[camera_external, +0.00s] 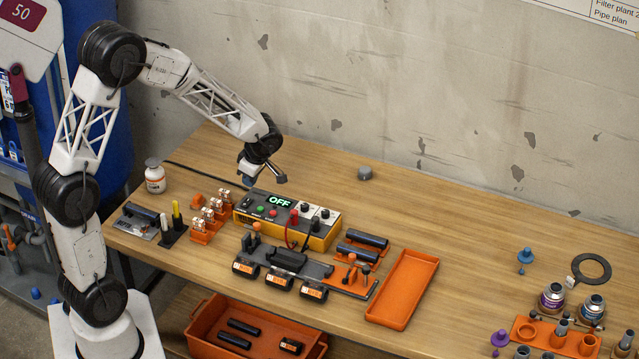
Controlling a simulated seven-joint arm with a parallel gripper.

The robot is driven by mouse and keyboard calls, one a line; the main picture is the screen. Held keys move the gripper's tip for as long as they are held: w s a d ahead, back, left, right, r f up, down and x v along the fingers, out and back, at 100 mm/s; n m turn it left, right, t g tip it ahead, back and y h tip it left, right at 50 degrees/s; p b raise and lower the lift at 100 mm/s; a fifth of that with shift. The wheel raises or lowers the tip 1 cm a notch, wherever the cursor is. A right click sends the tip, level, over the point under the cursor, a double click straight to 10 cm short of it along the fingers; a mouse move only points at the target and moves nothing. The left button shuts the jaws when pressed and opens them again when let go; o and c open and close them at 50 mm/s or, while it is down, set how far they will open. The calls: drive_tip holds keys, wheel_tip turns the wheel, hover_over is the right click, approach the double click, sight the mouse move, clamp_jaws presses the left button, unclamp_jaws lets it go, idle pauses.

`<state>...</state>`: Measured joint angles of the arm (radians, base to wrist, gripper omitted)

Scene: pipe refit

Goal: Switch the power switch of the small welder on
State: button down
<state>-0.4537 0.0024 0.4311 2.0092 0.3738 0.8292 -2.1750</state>
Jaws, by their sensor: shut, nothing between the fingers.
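The small welder (318,243) is a yellow box with a dark top panel in the middle of the bench. Its display (280,202) reads OFF in green letters. A small black switch-like part (248,202) sits at the panel's left end, likely the power switch; its position is too small to tell. Green and red buttons and dark knobs are on the panel. My gripper (266,182) is above the panel's back left part, pointing down, shut and empty. It appears apart from the panel, but the exact gap cannot be told.
Small orange holders (207,222) stand left of the welder. An empty orange tray (403,289) lies to the right. The bench's back right is mostly clear.

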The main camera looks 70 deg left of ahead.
sight(247, 200)
drive_tip(key=shift+w+d+x, duration=0.15)
drive_tip(key=shift+x, duration=0.75)
drive_tip(key=shift+w+d+x, duration=0.1)
drive_tip(key=shift+w+x, duration=0.05)
drive_tip(key=shift+x, duration=0.7)
drive_tip(key=shift+w+d+x, duration=0.15)
drive_tip(key=shift+x, duration=0.75)
drive_tip(key=shift+f, duration=0.15)
drive_tip(key=shift+f, duration=0.15)
drive_tip(key=shift+s, duration=0.1)
drive_tip(key=shift+s+d+r, duration=0.25)
drive_tip(key=shift+s+d, duration=0.15)
drive_tip(key=shift+d, duration=0.05)
drive_tip(key=shift+r, duration=0.1)
